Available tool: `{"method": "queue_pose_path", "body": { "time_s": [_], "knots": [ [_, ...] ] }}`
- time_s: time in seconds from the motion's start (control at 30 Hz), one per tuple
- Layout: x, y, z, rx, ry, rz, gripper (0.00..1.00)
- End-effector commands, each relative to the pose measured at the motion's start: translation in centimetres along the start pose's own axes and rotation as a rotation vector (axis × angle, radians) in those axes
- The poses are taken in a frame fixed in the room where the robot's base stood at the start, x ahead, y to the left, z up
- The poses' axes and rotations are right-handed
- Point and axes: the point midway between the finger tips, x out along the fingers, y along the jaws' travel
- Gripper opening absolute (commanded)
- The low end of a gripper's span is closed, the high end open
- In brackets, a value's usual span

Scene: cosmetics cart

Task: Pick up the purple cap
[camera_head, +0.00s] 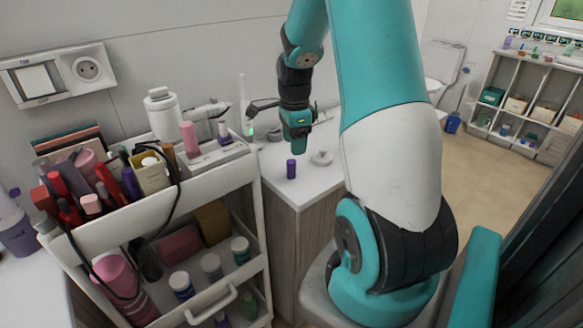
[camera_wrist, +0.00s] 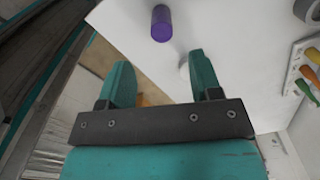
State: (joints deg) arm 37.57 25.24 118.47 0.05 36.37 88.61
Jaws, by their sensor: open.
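The purple cap (camera_head: 291,168) is a small dark purple cylinder standing upright on the white counter top (camera_head: 316,184), near its front edge.
A white cart (camera_head: 222,172) full of cosmetic bottles stands left of the counter. A white round object (camera_head: 321,157) lies on the counter right of the cap. A toothbrush holder with coloured handles (camera_wrist: 308,65) is at the right in the wrist view.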

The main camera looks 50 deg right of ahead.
Motion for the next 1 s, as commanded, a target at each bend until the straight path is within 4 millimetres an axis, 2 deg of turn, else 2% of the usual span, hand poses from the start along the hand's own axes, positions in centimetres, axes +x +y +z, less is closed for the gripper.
{"method": "queue_pose_path", "body": {
  "time_s": [0.13, 0.37, 0.7, 0.97, 1.0],
  "knots": [
    [2.6, 0.0, 0.1, -0.002, 0.0, 0.003, 0.58],
    [4.3, 0.0, 0.2, -0.003, -0.001, 0.001, 0.58],
    [8.8, -0.3, 0.7, -0.004, -0.001, 0.0, 0.58],
    [9.1, -0.4, 0.7, -0.004, -0.001, -0.002, 0.58],
    [9.1, -0.4, 0.7, -0.004, -0.001, -0.002, 0.52]
  ]
}}
